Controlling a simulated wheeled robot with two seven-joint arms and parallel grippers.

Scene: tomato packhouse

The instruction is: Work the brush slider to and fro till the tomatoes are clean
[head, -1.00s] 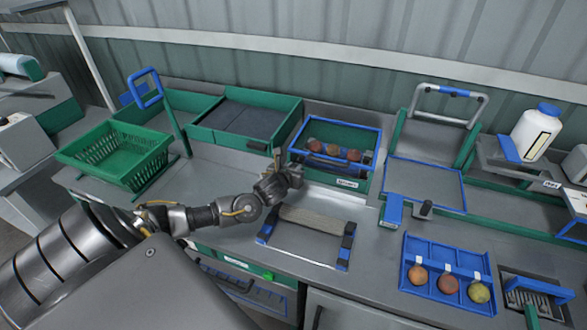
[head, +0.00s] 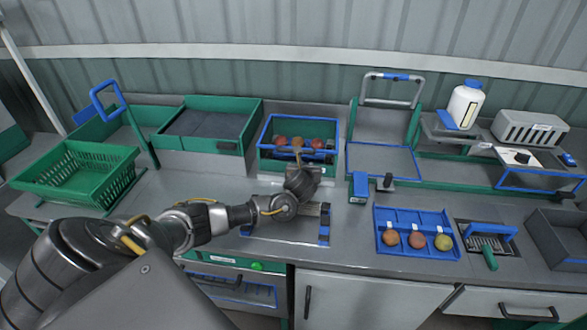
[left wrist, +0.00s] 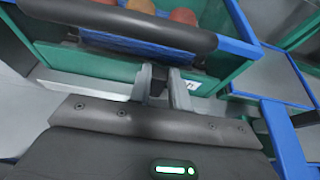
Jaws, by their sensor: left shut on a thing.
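The wash box (head: 268,163), green with a blue rim, stands at mid-bench with three reddish tomatoes (head: 297,141) inside. The tomatoes also show at the top of the left wrist view (left wrist: 184,17). The brush slider shows as a dark rounded bar (left wrist: 120,18) across the box front, with a blue part (left wrist: 135,46) beneath it. My left gripper (head: 297,160) is at the front of the box, its fingers (left wrist: 163,74) shut on the slider; the exact grip is partly hidden. My right gripper is out of view.
A frame with dark end blocks (head: 324,225) lies under my left arm. A blue tray (head: 415,250) with three tomatoes is to the right. A green basket (head: 75,175) is at left, and a white bottle (head: 465,105) stands at back right.

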